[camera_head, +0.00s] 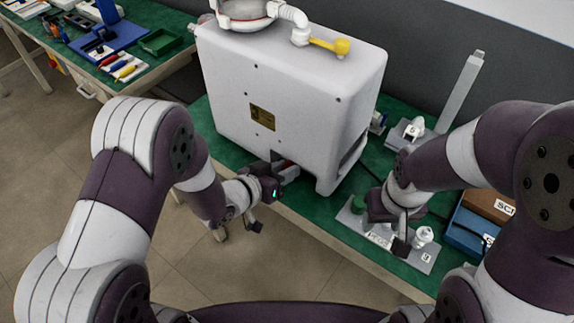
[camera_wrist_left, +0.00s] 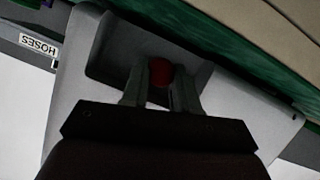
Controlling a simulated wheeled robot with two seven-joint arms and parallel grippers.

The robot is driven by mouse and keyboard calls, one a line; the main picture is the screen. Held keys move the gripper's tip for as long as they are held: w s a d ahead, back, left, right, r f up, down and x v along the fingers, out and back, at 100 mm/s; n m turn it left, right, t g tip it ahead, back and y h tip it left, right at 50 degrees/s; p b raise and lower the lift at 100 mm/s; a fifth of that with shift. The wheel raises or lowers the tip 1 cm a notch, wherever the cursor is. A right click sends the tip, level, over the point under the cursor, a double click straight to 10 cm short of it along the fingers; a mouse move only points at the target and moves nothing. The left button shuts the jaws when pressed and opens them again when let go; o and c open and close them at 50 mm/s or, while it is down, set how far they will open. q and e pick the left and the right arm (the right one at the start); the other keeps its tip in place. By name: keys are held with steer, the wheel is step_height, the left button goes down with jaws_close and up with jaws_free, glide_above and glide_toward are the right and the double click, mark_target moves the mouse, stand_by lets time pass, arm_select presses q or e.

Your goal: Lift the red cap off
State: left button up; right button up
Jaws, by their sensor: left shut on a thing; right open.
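The red cap (camera_wrist_left: 160,73) shows in the left wrist view between the two fingers of my left gripper (camera_wrist_left: 160,88), in a dark recess of the white housing. In the head view my left gripper (camera_head: 288,171) is at the lower front edge of the big white pump housing (camera_head: 290,90). My left gripper is shut on the red cap. I cannot tell whether the cap is still seated. My right gripper (camera_head: 402,232) is open over a grey plate on the right, apart from the housing.
A blue box (camera_head: 468,233) stands at the right. The green table's front edge runs below the housing. A yellow-handled valve (camera_head: 330,46) tops the housing. Another table (camera_head: 150,60) stands back left.

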arm_select(q)
steer(key=shift+s+a, duration=0.1)
steer(key=shift+s, duration=0.1)
steer(key=shift+s+a+p, duration=0.3)
steer(key=shift+s+a, duration=0.45)
steer(key=shift+s, duration=0.25)
steer(key=shift+s+a+p, duration=0.25)
steer(key=shift+s+a, duration=0.5)
steer(key=shift+s, duration=0.25)
